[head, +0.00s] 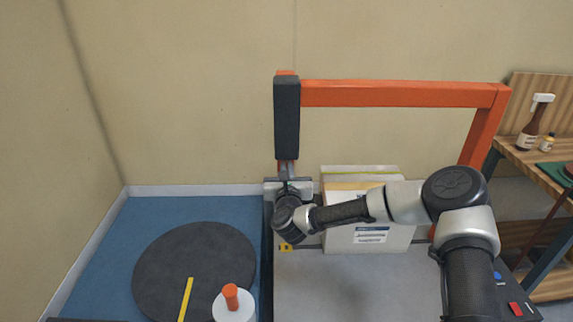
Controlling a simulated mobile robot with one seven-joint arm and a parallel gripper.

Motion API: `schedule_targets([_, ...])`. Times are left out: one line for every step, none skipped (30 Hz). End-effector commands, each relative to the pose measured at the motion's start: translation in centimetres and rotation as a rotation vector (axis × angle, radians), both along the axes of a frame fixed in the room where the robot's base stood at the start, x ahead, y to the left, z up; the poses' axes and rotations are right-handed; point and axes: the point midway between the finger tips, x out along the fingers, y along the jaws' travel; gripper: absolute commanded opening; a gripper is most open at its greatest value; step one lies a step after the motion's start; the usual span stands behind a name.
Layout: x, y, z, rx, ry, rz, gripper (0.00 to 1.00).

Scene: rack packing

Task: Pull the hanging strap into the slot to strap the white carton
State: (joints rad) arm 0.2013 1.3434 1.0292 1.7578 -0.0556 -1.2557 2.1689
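The white carton (397,238) stands on the grey table at the right of the orange frame's left post, partly behind my arm. It has a printed label on its front. My gripper (288,183) is at the left post, just below a dark grey housing (287,118). Its fingers point away from the camera and are mostly hidden by my wrist, so their opening does not show. A short grey strip (288,168) shows between housing and gripper; I cannot tell if it is the hanging strap or a finger. The slot cannot be made out.
An orange arch (400,94) spans the table (340,290). At left, a black round turntable (165,275) lies on blue floor, with a yellow strip (186,299) and a white, orange-topped object (233,306) near it.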

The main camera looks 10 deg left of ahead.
Motion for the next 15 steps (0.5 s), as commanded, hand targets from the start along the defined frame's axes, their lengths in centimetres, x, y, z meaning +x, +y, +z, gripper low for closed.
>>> schedule_targets([0.0,0.0,0.1,0.0,-0.001,0.0,0.0])
schedule_targets([0.0,0.0,0.1,0.0,-0.001,0.0,0.0])
schedule_targets([0.0,0.0,0.0,0.0,-0.001,0.0,0.0])
schedule_targets([0.0,0.0,0.0,0.0,-0.001,0.0,0.0])
schedule_targets([0.0,0.0,-0.1,0.0,-0.001,0.0,0.0])
schedule_targets([0.0,0.0,-0.4,0.0,-0.001,0.0,0.0])
schedule_targets([0.0,0.0,-0.6,0.0,-0.001,0.0,0.0])
schedule_targets([0.0,0.0,-0.9,0.0,0.0,0.0,0.0])
schedule_targets([0.0,0.0,-1.5,0.0,0.0,0.0,0.0])
schedule_targets([0.0,0.0,-2.0,0.0,0.0,0.0,0.0])
schedule_targets([0.0,0.0,-2.6,0.0,0.0,0.0,0.0])
schedule_targets([0.0,0.0,-3.5,0.0,0.0,0.0,0.0])
schedule_targets([0.0,0.0,-4.2,-0.001,0.0,0.0,0.0])
schedule_targets([0.0,0.0,-5.0,-0.001,0.0,0.0,0.0])
schedule_targets([0.0,0.0,-6.2,0.0,0.0,0.0,0.0])
